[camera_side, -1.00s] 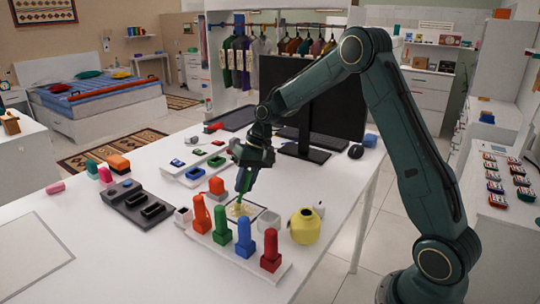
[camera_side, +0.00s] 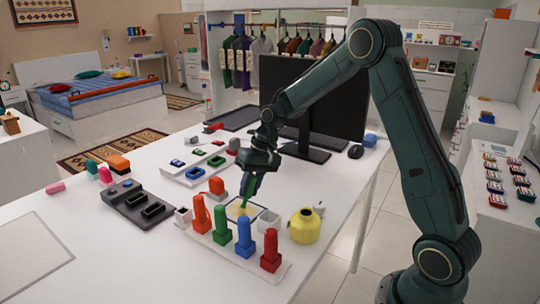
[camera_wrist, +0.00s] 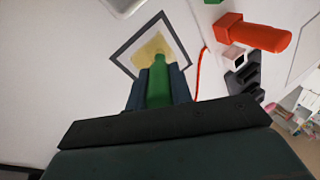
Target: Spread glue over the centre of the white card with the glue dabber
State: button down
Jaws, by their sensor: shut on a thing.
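My gripper (camera_side: 250,188) is shut on the green glue dabber (camera_side: 243,203) and points it down at the white card. In the wrist view the dabber (camera_wrist: 159,85) stands between my two fingers, and its tip reaches the yellow glue patch. The white card (camera_wrist: 166,30) lies in a dark frame, with a pale yellow glue patch (camera_wrist: 150,45) over its middle. In the side view the card (camera_side: 252,211) is partly hidden behind the stampers. I cannot tell whether the tip touches the card.
A rack (camera_side: 208,238) with orange, green, blue and red upright pieces stands in front of the card. A yellow pot (camera_side: 304,227) is to its right. A black tray (camera_side: 137,205) lies at left.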

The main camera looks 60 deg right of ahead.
jog(key=shift+w, duration=2.4)
jog(key=shift+w+r, duration=0.2)
notch_tip(320, 180, up, 8)
jog(key=shift+f, duration=0.15)
jog(key=shift+s, duration=0.1)
